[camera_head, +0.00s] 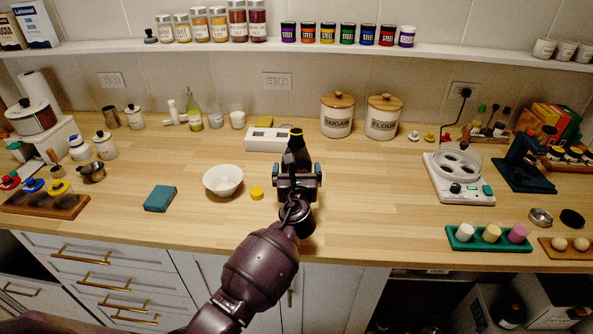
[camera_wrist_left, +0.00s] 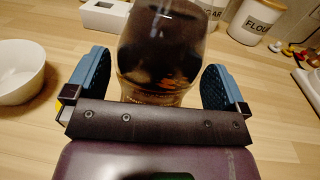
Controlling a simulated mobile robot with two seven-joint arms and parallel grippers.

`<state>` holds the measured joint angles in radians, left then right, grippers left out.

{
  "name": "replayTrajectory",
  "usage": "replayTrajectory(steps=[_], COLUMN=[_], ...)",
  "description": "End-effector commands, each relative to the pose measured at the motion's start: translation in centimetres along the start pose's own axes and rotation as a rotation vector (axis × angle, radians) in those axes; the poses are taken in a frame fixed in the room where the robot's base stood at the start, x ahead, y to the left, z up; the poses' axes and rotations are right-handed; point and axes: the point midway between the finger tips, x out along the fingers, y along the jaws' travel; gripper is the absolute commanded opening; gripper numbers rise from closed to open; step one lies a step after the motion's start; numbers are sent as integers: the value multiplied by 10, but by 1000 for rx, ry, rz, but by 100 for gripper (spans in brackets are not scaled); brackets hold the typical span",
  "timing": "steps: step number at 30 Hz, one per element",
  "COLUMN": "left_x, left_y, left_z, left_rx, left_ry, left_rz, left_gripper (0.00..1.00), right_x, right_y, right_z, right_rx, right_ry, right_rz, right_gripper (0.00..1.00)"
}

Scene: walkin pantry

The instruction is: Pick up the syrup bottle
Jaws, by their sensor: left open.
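The syrup bottle (camera_head: 297,150) is dark brown with a yellow top and stands upright on the wooden counter. My left gripper (camera_head: 298,177) is at the bottle, with its lower part hidden behind the gripper in the head view. In the left wrist view the bottle (camera_wrist_left: 160,50) stands between the two blue fingers of the left gripper (camera_wrist_left: 158,82). The fingers are open, with a gap on each side of the bottle. My right gripper is not in view.
A white bowl (camera_head: 223,180) and a small yellow lid (camera_head: 257,194) are left of the gripper. A white box (camera_head: 264,140) is just behind the bottle. Sugar (camera_head: 337,116) and flour (camera_head: 382,118) canisters stand at the back.

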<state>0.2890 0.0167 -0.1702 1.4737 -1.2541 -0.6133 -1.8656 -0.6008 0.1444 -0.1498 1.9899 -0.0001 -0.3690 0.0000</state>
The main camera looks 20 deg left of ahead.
Motion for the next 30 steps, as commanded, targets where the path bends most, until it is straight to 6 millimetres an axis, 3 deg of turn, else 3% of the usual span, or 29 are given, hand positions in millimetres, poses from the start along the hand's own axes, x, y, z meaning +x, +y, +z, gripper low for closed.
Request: replayTrajectory(steps=[6,14,26,30], left_x=[22,24,24,24], left_y=[0,0,0,0], left_z=[-1,0,-1,2], left_rx=[0,-1,0,-2], left_ry=[0,0,0,-4], left_rz=[0,0,0,-1], left_gripper=[100,100,42,38], right_x=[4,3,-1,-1], right_y=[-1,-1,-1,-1], right_z=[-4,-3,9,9], right_rx=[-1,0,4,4], right_ry=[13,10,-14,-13], right_rz=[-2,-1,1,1], right_gripper=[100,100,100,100])
